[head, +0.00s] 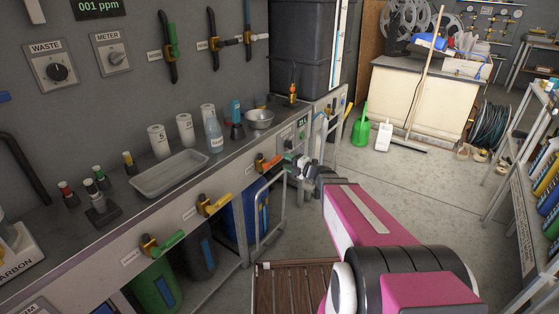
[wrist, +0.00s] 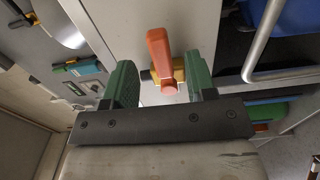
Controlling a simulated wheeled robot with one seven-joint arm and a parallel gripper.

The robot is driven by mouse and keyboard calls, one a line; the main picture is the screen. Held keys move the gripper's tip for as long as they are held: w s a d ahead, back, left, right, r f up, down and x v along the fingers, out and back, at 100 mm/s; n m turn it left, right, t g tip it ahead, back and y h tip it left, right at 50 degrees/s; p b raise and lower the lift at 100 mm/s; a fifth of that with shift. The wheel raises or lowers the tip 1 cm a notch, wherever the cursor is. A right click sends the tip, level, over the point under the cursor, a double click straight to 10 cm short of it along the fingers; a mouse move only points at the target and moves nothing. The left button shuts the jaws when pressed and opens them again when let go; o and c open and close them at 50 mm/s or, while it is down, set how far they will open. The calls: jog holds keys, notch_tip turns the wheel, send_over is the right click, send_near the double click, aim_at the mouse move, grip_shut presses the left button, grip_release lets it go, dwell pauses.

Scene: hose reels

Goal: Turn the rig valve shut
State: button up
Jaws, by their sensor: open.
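A valve with an orange lever (head: 271,162) and a brass body is on the bench's front panel, in line with a yellow-handled valve (head: 214,205) and a green-handled valve (head: 162,243). No label reading "rig" is legible in either view. In the wrist view, the orange lever (wrist: 160,52) stands upright in the picture between the green finger pads of my gripper (wrist: 161,82). Gaps show on both sides, so the pads appear clear of the lever. In the head view, my gripper (head: 297,164) is small, just right of the orange lever, and partly hidden by my arm.
A grey metal rail (head: 268,212) stands in front of the bench. A slatted wooden platform (head: 296,284) lies at the bottom. The bench top holds a tray (head: 169,174), cups and a bowl (head: 260,119). The floor towards the broom (head: 424,80) is open.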

jog(key=v, duration=0.3)
jog(key=shift+s+d, duration=0.2)
